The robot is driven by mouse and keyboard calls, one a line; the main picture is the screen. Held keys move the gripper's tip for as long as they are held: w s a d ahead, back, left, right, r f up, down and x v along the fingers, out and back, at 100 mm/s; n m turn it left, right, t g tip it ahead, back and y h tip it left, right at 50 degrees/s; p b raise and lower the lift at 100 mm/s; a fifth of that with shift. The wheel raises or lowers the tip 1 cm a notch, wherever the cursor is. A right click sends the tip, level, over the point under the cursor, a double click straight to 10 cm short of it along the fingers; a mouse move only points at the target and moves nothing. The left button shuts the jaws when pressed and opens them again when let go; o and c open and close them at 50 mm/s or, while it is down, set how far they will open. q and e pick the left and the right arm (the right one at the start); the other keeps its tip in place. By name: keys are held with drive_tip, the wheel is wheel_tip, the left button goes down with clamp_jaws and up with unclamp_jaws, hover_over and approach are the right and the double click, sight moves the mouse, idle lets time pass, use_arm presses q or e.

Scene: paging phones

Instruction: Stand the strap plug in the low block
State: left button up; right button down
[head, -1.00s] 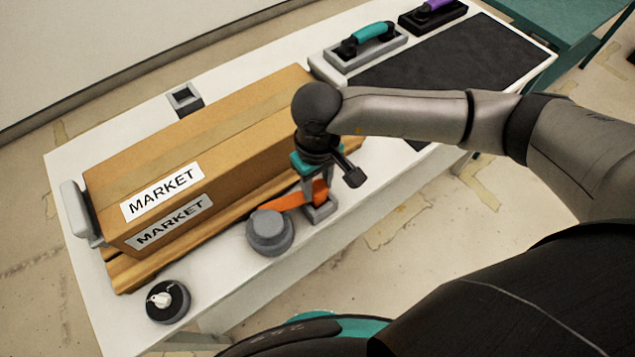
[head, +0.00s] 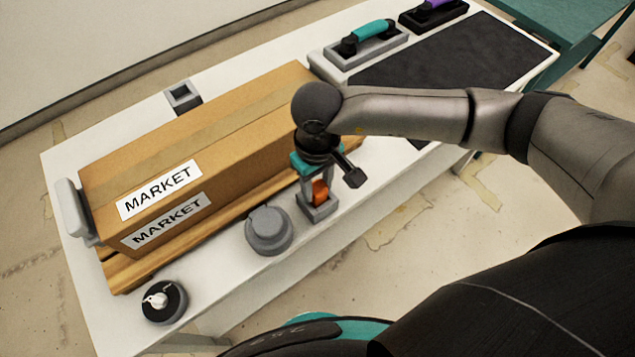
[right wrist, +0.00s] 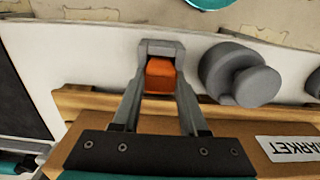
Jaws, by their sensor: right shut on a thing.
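The orange strap plug (head: 320,190) is between the fingers of my right gripper (head: 318,192), at the near edge of the white table. It also shows as an orange block in the right wrist view (right wrist: 160,78). A grey low block (head: 319,211) with a raised rim is right at the fingertips; in the right wrist view its rim (right wrist: 161,46) surrounds the plug's far end. My right gripper is shut on the plug and points down. The plug looks upright; I cannot tell how deep it sits in the block. My left gripper is not in view.
A large MARKET carton (head: 200,150) on wooden slats fills the table's middle. A grey round knob (head: 268,231) stands just left of the block, and a black disc (head: 165,302) lies farther left. A grey holder (head: 183,96) stands behind the carton.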

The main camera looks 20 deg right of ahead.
sight(317, 188)
drive_tip(key=shift+f, duration=0.15)
drive_tip(key=c, duration=0.7)
unclamp_jaws()
wheel_tip(317, 188, up, 11)
drive_tip(key=p, duration=0.6)
